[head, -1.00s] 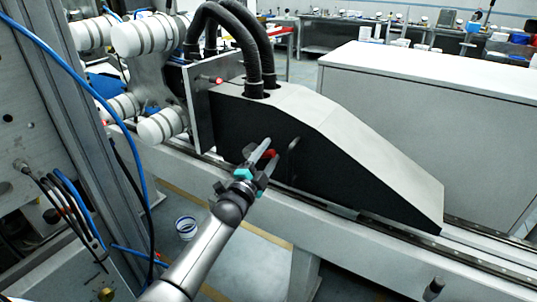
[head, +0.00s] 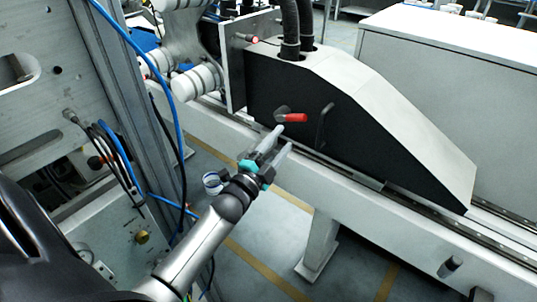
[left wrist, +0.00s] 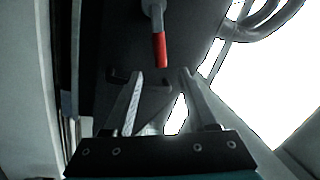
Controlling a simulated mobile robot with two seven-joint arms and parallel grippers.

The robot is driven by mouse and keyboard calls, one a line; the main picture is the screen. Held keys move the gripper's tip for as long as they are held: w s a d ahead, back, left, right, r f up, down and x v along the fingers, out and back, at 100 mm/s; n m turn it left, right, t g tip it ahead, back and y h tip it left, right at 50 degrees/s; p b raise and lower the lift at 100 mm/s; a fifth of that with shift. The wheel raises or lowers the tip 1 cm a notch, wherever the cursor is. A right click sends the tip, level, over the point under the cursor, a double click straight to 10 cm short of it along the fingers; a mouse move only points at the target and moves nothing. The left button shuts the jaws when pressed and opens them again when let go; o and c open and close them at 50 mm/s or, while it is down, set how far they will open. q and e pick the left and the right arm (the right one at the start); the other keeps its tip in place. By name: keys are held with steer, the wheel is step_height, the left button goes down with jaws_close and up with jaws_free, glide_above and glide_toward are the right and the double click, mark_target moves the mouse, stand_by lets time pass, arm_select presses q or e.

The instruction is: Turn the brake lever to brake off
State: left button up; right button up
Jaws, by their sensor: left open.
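The brake lever (head: 292,117) has a red grip on a grey pivot. It sits on the dark side face of the wedge-shaped machine housing (head: 370,140). In the head view its grip points right, nearly level. My left gripper (head: 282,138) is open and empty, its fingertips just below the lever in the picture. In the left wrist view the red grip (left wrist: 160,49) lies beyond the gap between the open fingers (left wrist: 161,74), and nothing is between them. Whether the fingers touch the lever cannot be told, but they look apart from it. My right gripper is out of view.
A dark handle (head: 323,124) stands out from the housing right of the lever. A pale rail beam (head: 345,192) runs below the housing. A grey frame with blue and black cables (head: 150,90) stands at the left. The floor in front is mostly clear.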

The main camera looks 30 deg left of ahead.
arm_select(q)
steer(key=shift+s+f, duration=0.25)
steer(key=shift+s, duration=1.05)
steer(key=shift+s+f, duration=0.2)
steer(key=shift+s, duration=1.1)
